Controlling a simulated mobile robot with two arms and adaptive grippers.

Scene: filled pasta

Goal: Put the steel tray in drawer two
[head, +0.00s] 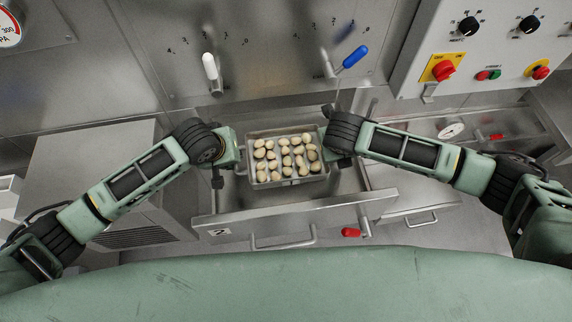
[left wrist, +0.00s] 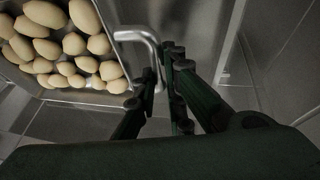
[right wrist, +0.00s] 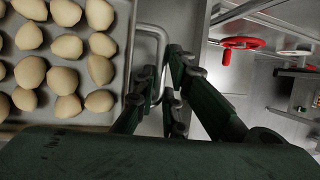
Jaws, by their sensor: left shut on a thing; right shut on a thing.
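The steel tray (head: 262,184) holds several pale filled pasta pieces in rows and is level over the open drawer two (head: 290,222), whose front bears a "2" label. The tray also shows in the left wrist view (left wrist: 66,95) and the right wrist view (right wrist: 122,70). My left gripper (left wrist: 158,85) is shut on the tray's left handle (left wrist: 140,36). My right gripper (right wrist: 163,95) is shut on its right handle (right wrist: 158,34). In the head view the grippers are at the tray's two ends, fingertips mostly hidden. I cannot tell whether the tray touches the drawer floor.
Levers with a white handle (head: 210,66) and a blue handle (head: 355,57) stand on the panel behind the drawer. A control box (head: 480,50) is at the upper right. A red knob (head: 351,232) is beside the drawer front's handle (head: 283,243). A steel cabinet (head: 80,170) stands at left.

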